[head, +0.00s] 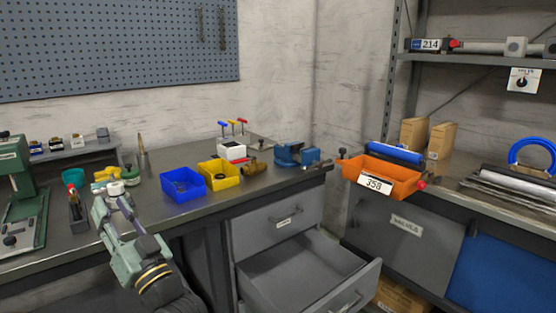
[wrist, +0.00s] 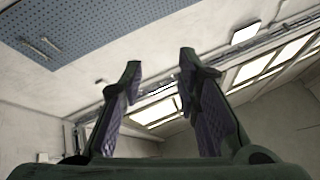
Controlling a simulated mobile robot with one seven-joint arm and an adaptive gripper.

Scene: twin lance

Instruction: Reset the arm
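My gripper (head: 113,192) is raised at the lower left in the head view, in front of the left workbench, with its fingers pointing up. In the wrist view my gripper (wrist: 160,72) has its two dark fingers spread apart with nothing between them. Behind the fingers the wrist view shows only the wall, the pegboard and ceiling lights. My green and grey arm rises from the bottom edge of the head view; its lower part is out of view.
The workbench (head: 150,214) holds a blue bin (head: 183,186), a yellow bin (head: 219,174) and a blue vise (head: 296,155). Below, an open drawer (head: 305,275) juts out. An orange bin (head: 382,178) labelled 358 is at the right bench. A green machine (head: 22,195) stands far left.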

